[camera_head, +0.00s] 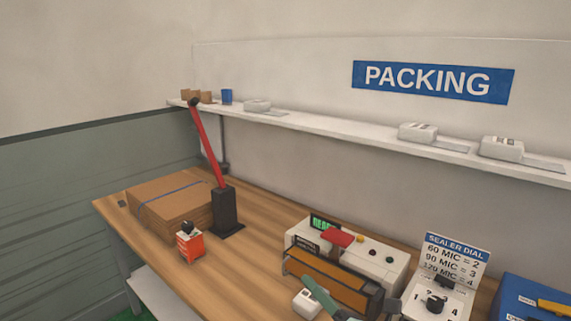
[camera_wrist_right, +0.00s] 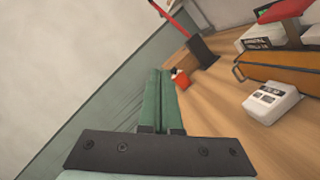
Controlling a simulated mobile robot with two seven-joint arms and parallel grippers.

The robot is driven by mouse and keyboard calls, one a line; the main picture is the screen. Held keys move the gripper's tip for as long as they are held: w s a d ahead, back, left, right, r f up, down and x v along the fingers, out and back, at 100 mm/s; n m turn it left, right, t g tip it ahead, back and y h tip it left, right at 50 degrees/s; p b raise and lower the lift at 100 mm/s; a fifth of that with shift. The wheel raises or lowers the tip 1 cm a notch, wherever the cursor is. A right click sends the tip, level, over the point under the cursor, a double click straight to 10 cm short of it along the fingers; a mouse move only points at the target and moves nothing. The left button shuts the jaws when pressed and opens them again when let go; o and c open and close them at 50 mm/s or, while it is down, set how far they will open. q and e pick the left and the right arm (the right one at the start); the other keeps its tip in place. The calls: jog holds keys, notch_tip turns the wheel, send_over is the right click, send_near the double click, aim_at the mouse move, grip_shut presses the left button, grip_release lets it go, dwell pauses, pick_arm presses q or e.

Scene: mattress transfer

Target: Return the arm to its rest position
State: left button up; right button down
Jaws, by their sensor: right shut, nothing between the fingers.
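My right gripper (camera_head: 308,283) shows at the bottom of the head view, its grey-green fingers reaching up and left in front of the sealer (camera_head: 340,281). In the right wrist view the gripper (camera_wrist_right: 160,74) has its two fingers side by side, shut with nothing between them. The sealer is a white box with a brown front, a red top piece and a small green display; part of it also shows in the right wrist view (camera_wrist_right: 272,72). A small white device (camera_head: 303,305) sits beside the fingers. My left gripper is not in view.
The wooden bench (camera_head: 262,235) holds flat cardboard (camera_head: 165,203), an orange object (camera_head: 189,246) and a black stand (camera_head: 226,212) with a raised red lever. At right are a sealer dial (camera_head: 436,302) and blue box (camera_head: 527,300). A shelf (camera_head: 320,122) runs above.

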jog(key=s+d+f+m+g+h, duration=0.1)
jog(key=s+d+f+m+h, duration=0.4)
jog(key=m, duration=0.6)
jog(key=s+d+f+m+g+h, duration=0.1)
jog(key=s+d+f+m+h, duration=0.2)
jog(key=d+f+m+h, duration=0.5)
jog(key=s+f+m+g, duration=0.1)
jog(key=s+m+g, duration=0.1)
jog(key=s, duration=0.1)
jog(key=s+d+f+m+g, duration=0.1)
jog(key=s+m+g, duration=0.1)
jog(key=s+m, duration=0.1)
jog(key=s+d+f+m+g+y, duration=0.1)
jog(key=s+m, duration=0.2)
jog(key=s, duration=0.1)
jog(key=shift+s+d+f+g, duration=0.1)
jog(key=shift+s+f+g, duration=0.25)
jog(key=shift+f+g, duration=0.05)
jog(key=s+f+m+g+y, duration=0.1)
jog(key=s+f+m+g, duration=0.25)
jog(key=s, duration=0.75)
jog(key=w+a+f+t+y, duration=0.1)
jog(key=a+f+t, duration=0.1)
jog(key=f, duration=0.3)
jog(key=w+a+f+t+y, duration=0.1)
jog(key=w+a+f+t, duration=0.1)
jog(key=f, duration=0.3)
jog(key=shift+w+f+m, duration=0.15)
jog(key=shift+w+m, duration=0.15)
jog(key=shift+m, duration=0.15)
